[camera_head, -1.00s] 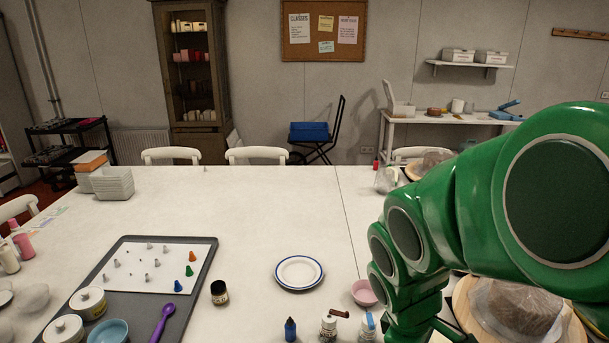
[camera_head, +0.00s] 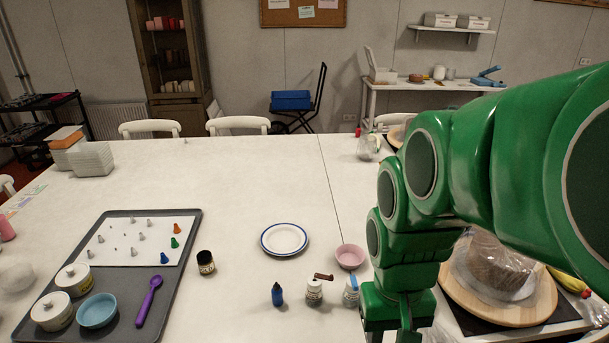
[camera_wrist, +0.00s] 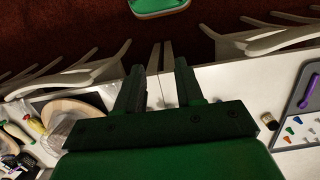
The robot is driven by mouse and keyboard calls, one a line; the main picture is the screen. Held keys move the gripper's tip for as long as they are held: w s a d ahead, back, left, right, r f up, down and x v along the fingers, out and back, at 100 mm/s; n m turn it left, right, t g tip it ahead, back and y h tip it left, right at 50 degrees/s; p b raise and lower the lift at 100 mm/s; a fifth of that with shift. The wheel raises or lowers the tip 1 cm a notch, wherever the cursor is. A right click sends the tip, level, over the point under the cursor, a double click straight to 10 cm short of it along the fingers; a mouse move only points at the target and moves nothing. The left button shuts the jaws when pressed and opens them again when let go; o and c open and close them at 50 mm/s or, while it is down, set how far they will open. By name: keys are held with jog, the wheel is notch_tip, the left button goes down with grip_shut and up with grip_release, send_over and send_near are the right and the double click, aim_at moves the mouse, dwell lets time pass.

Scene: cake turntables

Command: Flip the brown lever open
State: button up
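The brown lever (camera_head: 323,277) is a small bar on top of a small clear bottle (camera_head: 314,293) near the front of the white table. It looks roughly level, tilted slightly. A similar bottle with a blue lever (camera_head: 352,284) stands just to its right, partly beside my arm. My green gripper points down at the right of these bottles in the head view, its fingers cut off by the lower edge. In the wrist view my gripper (camera_wrist: 160,76) has its two dark fingers apart with nothing between them. The brown lever cannot be made out in the wrist view.
A dark blue bottle (camera_head: 278,294) stands left of the brown-levered one. A pink bowl (camera_head: 350,256) and a white plate (camera_head: 284,240) are behind. A dark jar (camera_head: 206,262) and grey tray (camera_head: 190,222) lie left; a wrapped cake on a board (camera_head: 470,304) is right.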

jog(key=w+a+f+m, duration=0.1)
jog(key=w+f, duration=0.1)
jog(key=w, duration=0.7)
jog(key=w+f, duration=0.2)
jog(key=w, duration=0.7)
jog(key=m+t, duration=0.1)
jog(key=t, duration=0.1)
send_over(332, 275)
notch_tip(332, 275, down, 10)
jog(key=shift+w+a, duration=0.1)
jog(key=shift+f, duration=3.75)
jog(key=shift+c, duration=0.5)
grip_shut()
